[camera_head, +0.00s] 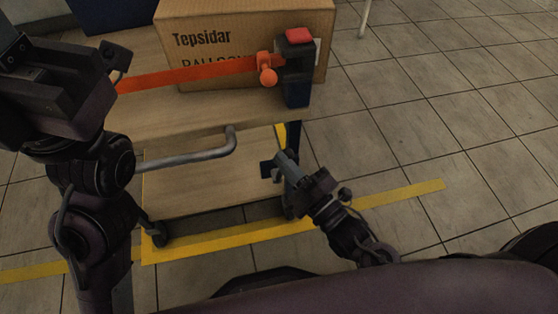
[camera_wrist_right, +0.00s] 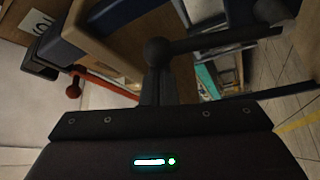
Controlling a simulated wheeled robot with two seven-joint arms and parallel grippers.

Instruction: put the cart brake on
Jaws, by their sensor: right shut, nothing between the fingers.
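The cart (camera_head: 140,122) has a wooden top and a lower wooden shelf, with a grey handle bar at its near side. In the right wrist view a dark lever with a ball end (camera_wrist_right: 222,44) crosses just beyond my right fingers; I cannot tell whether it is the brake or whether the fingers touch it. My right gripper (camera_head: 282,160) is shut and empty, low by the cart's near right corner post. Its closed fingers also show in the right wrist view (camera_wrist_right: 156,88). My left gripper (camera_head: 55,65) is raised over the cart's left side; its fingers are unclear.
A cardboard box (camera_head: 225,35) stands on the cart top. An orange bar with a knob (camera_head: 267,75) runs across in front of it to a dark post with a red top (camera_head: 299,36). Yellow tape (camera_head: 400,192) marks the tiled floor.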

